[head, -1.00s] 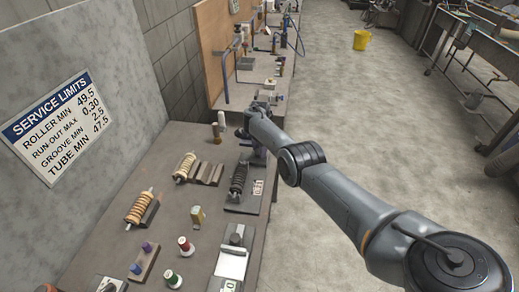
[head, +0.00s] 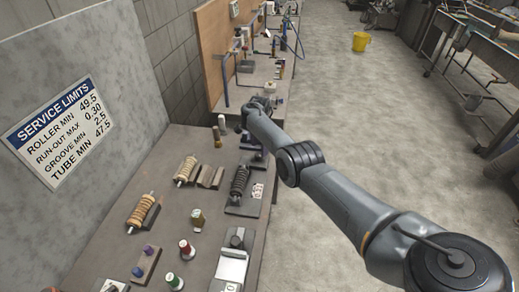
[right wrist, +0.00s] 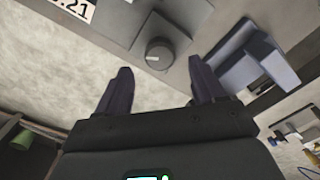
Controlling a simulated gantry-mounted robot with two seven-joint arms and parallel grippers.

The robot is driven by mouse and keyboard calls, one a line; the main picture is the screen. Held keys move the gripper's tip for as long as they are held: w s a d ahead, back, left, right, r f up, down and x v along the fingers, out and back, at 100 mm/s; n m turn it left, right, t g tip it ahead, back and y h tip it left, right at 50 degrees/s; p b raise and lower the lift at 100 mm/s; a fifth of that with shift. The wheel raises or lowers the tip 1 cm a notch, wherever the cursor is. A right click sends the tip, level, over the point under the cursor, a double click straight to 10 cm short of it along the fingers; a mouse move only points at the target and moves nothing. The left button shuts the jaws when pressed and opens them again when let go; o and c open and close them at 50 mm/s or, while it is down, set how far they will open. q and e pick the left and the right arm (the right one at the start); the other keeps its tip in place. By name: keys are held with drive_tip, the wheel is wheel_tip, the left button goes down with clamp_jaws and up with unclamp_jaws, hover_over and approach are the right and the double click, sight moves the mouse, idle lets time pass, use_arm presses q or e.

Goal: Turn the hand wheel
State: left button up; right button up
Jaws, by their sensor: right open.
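A round dark knob (right wrist: 157,55) with a pale mark stands on a grey plate in the right wrist view; it is the likeliest hand wheel. My right gripper (right wrist: 160,82) is open, with one finger on each side below the knob in the picture. The knob lies just beyond the fingertips, and no contact shows. In the head view my right gripper (head: 257,106) is over the far right end of the bench, and its fingers are hard to make out. The knob cannot be told apart there. My left gripper is not in view.
A blue-grey block (right wrist: 252,62) is close to the right finger. A dark ribbed roller (head: 240,180) sits on a fixture below my right arm. Bench (head: 180,232) space nearby holds tan rollers (head: 140,212) and several small spools. Open floor (head: 340,130) lies to the right.

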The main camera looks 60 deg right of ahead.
sight(259, 154)
wheel_tip(259, 154, up, 7)
drive_tip(key=p, duration=0.1)
drive_tip(key=shift+p, duration=0.3)
idle(0.8)
